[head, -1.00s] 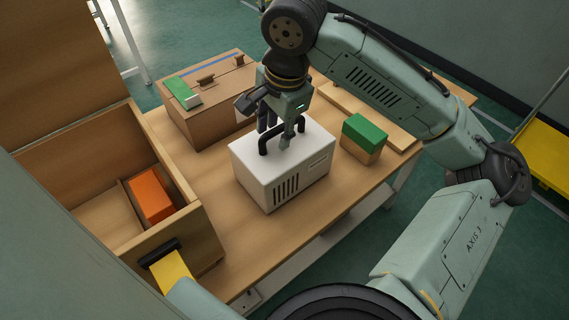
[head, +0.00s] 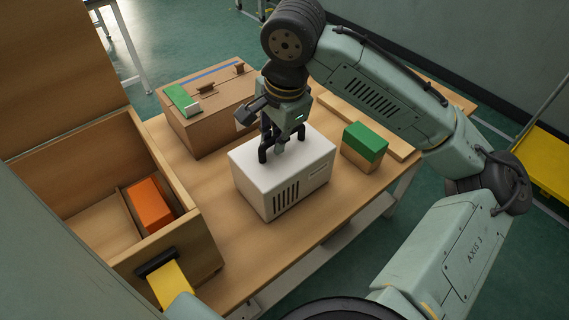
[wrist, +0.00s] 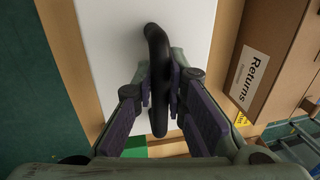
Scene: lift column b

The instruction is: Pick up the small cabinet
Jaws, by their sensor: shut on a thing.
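The small cabinet (head: 262,184) is a white box with dark vent slots on its front and a black handle on top. It stands upright on the wooden table, near the middle of the head view. My gripper (head: 279,150) is over its top, fingers pointing down. In the wrist view my gripper (wrist: 160,92) is shut on the black handle (wrist: 158,60), with a finger on each side of it. The cabinet's white top (wrist: 110,50) fills the area below the fingers. I cannot tell any gap between cabinet and table.
A brown carton (head: 205,130) stands behind the cabinet; its "Returns" label (wrist: 250,75) shows in the wrist view. A green-topped box (head: 364,147) is to the right. A wooden bin (head: 190,222) holding an orange block (head: 150,203) is at the left. The table front (head: 300,245) is clear.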

